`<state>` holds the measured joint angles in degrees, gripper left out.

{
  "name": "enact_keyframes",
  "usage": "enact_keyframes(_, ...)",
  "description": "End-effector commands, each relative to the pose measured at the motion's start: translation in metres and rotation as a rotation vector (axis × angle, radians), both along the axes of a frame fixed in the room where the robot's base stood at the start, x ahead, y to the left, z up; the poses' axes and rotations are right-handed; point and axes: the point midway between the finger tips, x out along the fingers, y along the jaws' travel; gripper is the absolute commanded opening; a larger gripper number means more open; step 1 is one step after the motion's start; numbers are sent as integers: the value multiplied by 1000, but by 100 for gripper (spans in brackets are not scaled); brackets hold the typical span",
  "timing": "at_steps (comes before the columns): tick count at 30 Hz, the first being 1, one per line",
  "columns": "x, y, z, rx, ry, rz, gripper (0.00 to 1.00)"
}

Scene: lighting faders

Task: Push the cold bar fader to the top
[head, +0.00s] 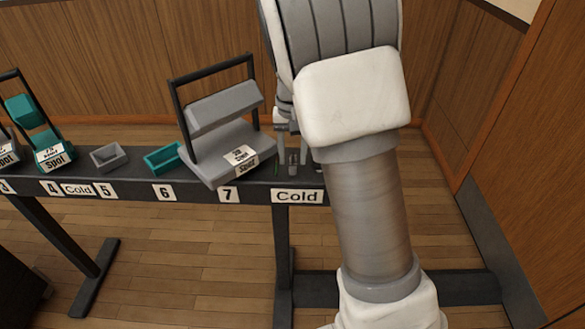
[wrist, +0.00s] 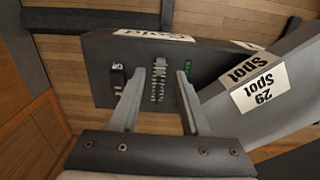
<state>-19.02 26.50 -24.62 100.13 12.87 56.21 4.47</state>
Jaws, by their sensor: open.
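The cold bar end of the dark rail carries a "Cold" label (head: 297,197) in the head view, and the label (wrist: 152,35) is upside down in the wrist view. My gripper (wrist: 156,75) is open above this end, its fingers apart on either side of a pale ribbed strip (wrist: 159,82). A small dark block with a light top (wrist: 117,78) sits left of the strip, by the left finger. I cannot tell for sure which part is the fader's knob. In the head view my arm hides much of this end.
A grey lamp (head: 225,140) marked "Spot" stands beside the cold end, close to the right finger in the wrist view. Green lights (wrist: 188,68) show by that finger. A teal tray (head: 163,157) and grey tray (head: 109,157) sit further left. A wooden wall (head: 530,150) stands right.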

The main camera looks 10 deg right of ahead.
Motion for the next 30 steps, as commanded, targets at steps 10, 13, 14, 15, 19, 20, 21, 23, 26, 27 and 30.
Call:
enact_keyframes(10, 0, 0, -29, 0, -1, 0, 46)
enact_keyframes(13, 0, 0, -29, 0, -1, 0, 46)
enact_keyframes(14, 0, 0, -29, 0, -1, 0, 46)
enact_keyframes(15, 0, 0, -29, 0, -1, 0, 46)
enact_keyframes(19, 0, 0, -29, 0, -1, 0, 34)
enact_keyframes(20, 0, 0, -29, 1, -1, 0, 28)
enact_keyframes(21, 0, 0, -29, 1, -1, 0, 21)
enact_keyframes(23, 0, 0, -29, 1, -1, 0, 10)
enact_keyframes(26, 0, 0, -29, 1, -1, 0, 0)
enact_keyframes(27, 0, 0, -29, 1, -1, 0, 0)
enact_keyframes(30, 0, 0, -28, 0, -1, 0, 0)
